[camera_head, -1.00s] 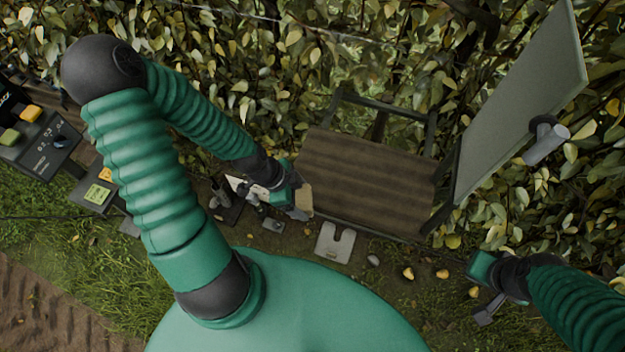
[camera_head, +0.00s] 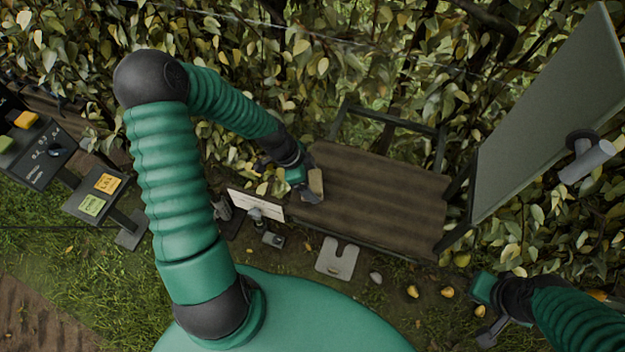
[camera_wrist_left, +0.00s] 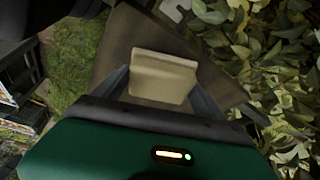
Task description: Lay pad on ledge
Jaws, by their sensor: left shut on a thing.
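The pad, a small tan block (camera_head: 316,183), is between the fingers of my left gripper (camera_head: 309,189) in the head view. In the left wrist view the pad (camera_wrist_left: 163,76) sits between both dark fingertips (camera_wrist_left: 160,88), with the brown surface behind it. The ledge appears to be the brown ridged board (camera_head: 385,195); the pad is over its left end. Whether the pad touches the board cannot be told. My right gripper (camera_head: 488,318) is low at the right, away from the board; its finger opening is unclear.
A large grey-green panel (camera_head: 540,115) with a grey cylinder (camera_head: 587,161) stands to the right. A white card (camera_head: 257,204) is just left of the board. A pale notched plate (camera_head: 337,259) and several yellow pears lie below. Dark label boxes (camera_head: 97,195) stand left; foliage is behind.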

